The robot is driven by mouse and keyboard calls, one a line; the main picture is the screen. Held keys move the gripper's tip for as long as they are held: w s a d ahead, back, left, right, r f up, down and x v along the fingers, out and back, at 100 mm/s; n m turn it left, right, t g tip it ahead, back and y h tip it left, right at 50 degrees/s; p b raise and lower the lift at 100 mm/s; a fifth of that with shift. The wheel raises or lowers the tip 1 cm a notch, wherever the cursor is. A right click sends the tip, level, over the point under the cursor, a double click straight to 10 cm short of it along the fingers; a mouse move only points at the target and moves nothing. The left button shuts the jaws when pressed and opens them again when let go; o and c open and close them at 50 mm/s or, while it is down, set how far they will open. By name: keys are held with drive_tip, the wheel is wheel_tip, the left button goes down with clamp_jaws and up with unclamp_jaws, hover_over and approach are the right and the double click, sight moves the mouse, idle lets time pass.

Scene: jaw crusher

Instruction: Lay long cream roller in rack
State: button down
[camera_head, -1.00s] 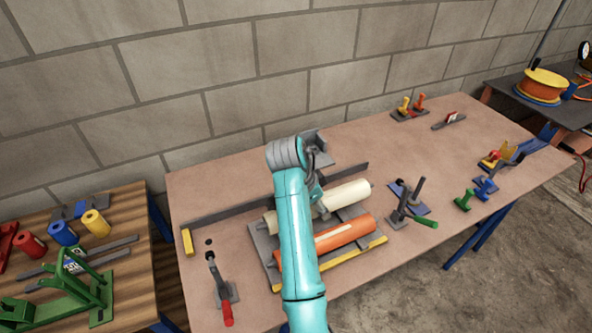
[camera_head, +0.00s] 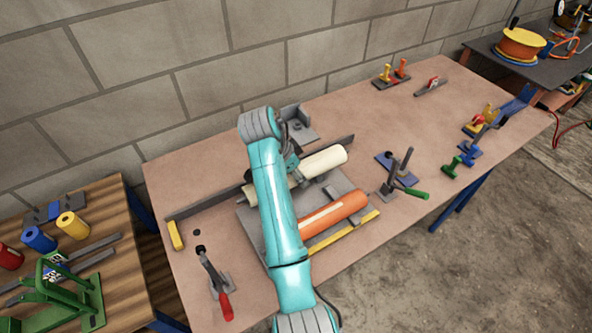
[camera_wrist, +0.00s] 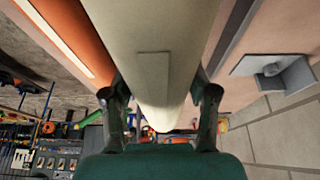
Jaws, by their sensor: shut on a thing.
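The long cream roller (camera_head: 324,162) is held in my gripper (camera_head: 296,177), above the rear part of the grey rack (camera_head: 252,232). In the wrist view the cream roller (camera_wrist: 155,65) runs between the two fingers of my gripper (camera_wrist: 162,97), which are shut on its sides. An orange roller (camera_head: 335,212) with a pale stripe lies in the front of the rack, apart from the cream one. My arm hides the middle of the rack and part of both rollers.
A dark rail (camera_head: 205,207) runs behind the rack, with a grey bracket (camera_head: 299,132) beyond it. A yellow bar (camera_head: 352,229) edges the rack's front. A red-handled clamp (camera_head: 216,287) stands left and a green-handled clamp (camera_head: 402,177) right.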

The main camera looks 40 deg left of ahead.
sight(296, 183)
drive_tip(key=shift+f, duration=2.3)
drive_tip(key=shift+f, duration=1.55)
drive_tip(key=shift+c, duration=2.3)
unclamp_jaws()
drive_tip(key=shift+o, duration=1.1)
drive_tip(key=shift+d+f, duration=0.1)
drive_tip(key=shift+f, duration=0.05)
drive_tip(key=shift+s, duration=0.1)
drive_tip(key=v, duration=1.2)
